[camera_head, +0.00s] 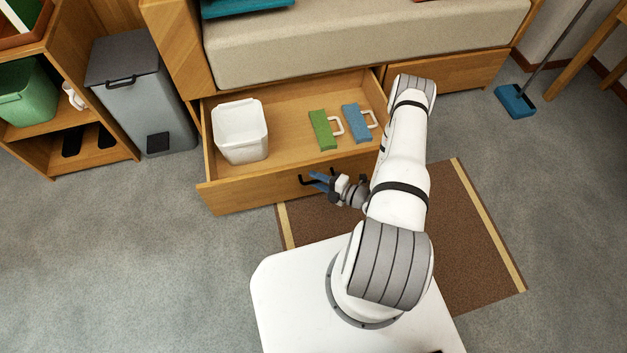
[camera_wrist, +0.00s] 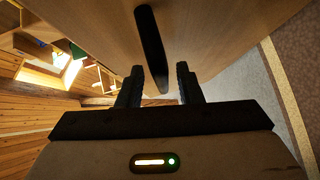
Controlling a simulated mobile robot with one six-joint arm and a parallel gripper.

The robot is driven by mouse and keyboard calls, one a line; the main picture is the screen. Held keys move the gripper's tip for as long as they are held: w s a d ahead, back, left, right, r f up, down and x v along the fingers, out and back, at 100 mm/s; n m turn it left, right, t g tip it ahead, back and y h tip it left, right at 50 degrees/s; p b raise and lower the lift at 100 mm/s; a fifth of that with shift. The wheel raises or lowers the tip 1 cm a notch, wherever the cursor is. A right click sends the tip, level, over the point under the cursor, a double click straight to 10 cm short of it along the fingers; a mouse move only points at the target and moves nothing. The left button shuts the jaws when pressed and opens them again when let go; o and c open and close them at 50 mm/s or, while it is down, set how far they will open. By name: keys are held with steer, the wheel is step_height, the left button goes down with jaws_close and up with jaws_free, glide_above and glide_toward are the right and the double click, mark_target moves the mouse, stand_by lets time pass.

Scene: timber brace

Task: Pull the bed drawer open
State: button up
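The bed drawer (camera_head: 240,196) is pulled well out from under the bed, and its inside shows in the head view. Its dark bar handle (camera_head: 305,181) is on the front panel; it also shows in the wrist view (camera_wrist: 151,45). My gripper (camera_head: 322,181) is at the drawer front, by the handle. In the wrist view my gripper's two dark fingers (camera_wrist: 159,80) are apart, with the handle's lower end between them and gaps on both sides. Whether the fingertips touch the panel I cannot tell.
The drawer holds a white bin (camera_head: 240,132), a green brush-like item (camera_head: 322,130) and a blue one (camera_head: 356,123). A closed drawer (camera_head: 450,74) is to the right. A grey pedal bin (camera_head: 145,100) stands left. A brown mat (camera_head: 455,240) lies in front.

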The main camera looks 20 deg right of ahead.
steer(key=o, duration=1.1)
step_height(320, 180, up, 10)
steer(key=p, duration=0.3)
steer(key=shift+w+f+p, duration=0.1)
steer(key=shift+f+p, duration=0.15)
steer(key=shift+p, duration=0.15)
steer(key=shift+r, duration=0.55)
steer(key=s+f+g, duration=0.1)
steer(key=f, duration=0.1)
steer(key=s+f+g, duration=0.1)
steer(key=s+f, duration=0.1)
steer(key=shift+s+d+f+n+g+h, duration=0.1)
steer(key=shift+s+f+n+g+h, duration=0.1)
steer(key=shift+f+n+g+h, duration=0.15)
steer(key=shift+s+d+r, duration=0.15)
steer(key=shift+s+d, duration=0.25)
steer(key=shift+s, duration=0.05)
steer(key=c, duration=1.1)
steer(key=s+d, duration=0.4)
steer(key=s, duration=0.1)
steer(key=shift+d+r+p, duration=0.2)
steer(key=shift+d+p, duration=0.05)
steer(key=shift+p, duration=0.1)
